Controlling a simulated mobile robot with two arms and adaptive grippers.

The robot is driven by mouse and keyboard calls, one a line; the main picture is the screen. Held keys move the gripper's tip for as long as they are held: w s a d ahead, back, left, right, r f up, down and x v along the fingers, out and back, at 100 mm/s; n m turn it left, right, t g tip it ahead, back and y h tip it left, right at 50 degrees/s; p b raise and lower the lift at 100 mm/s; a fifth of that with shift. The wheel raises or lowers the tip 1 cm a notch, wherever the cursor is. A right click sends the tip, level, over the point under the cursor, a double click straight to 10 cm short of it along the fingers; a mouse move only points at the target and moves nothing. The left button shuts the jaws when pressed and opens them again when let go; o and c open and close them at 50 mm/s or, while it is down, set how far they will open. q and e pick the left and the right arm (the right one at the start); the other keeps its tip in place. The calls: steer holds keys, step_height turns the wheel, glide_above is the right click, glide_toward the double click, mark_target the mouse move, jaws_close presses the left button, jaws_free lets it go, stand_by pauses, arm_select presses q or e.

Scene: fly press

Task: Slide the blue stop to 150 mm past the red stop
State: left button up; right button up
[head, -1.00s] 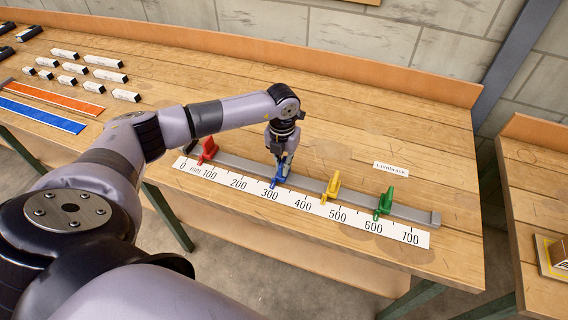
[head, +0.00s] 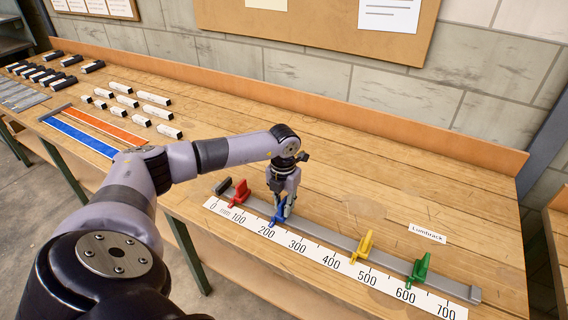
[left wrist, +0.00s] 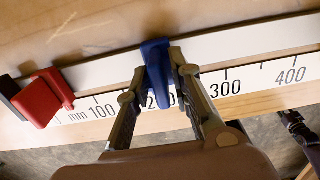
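The blue stop (head: 279,212) sits on the grey rail (head: 330,239), its pointer near the 200 mark of the white scale (head: 383,277). My left gripper (head: 285,205) comes down from above with a finger on each side of it. In the left wrist view the blue stop (left wrist: 157,66) is between the two fingers, which look closed on it and partly cover the 200 figure. The red stop (head: 238,192) stands to the left, between 0 and 100; it also shows in the left wrist view (left wrist: 42,98). My right gripper is not in view.
The yellow stop (head: 363,246) and green stop (head: 419,270) stand further right on the rail. A small label card (head: 427,233) lies behind them. White blocks (head: 155,98) and blue and orange strips (head: 77,136) lie at the table's left. The wood behind the rail is mostly clear.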

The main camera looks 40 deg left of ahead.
mark_target(284, 201)
arm_select(q)
steer(key=shift+o, duration=0.7)
steer(key=shift+r, duration=0.1)
step_height(284, 201, up, 12)
stand_by(0.4)
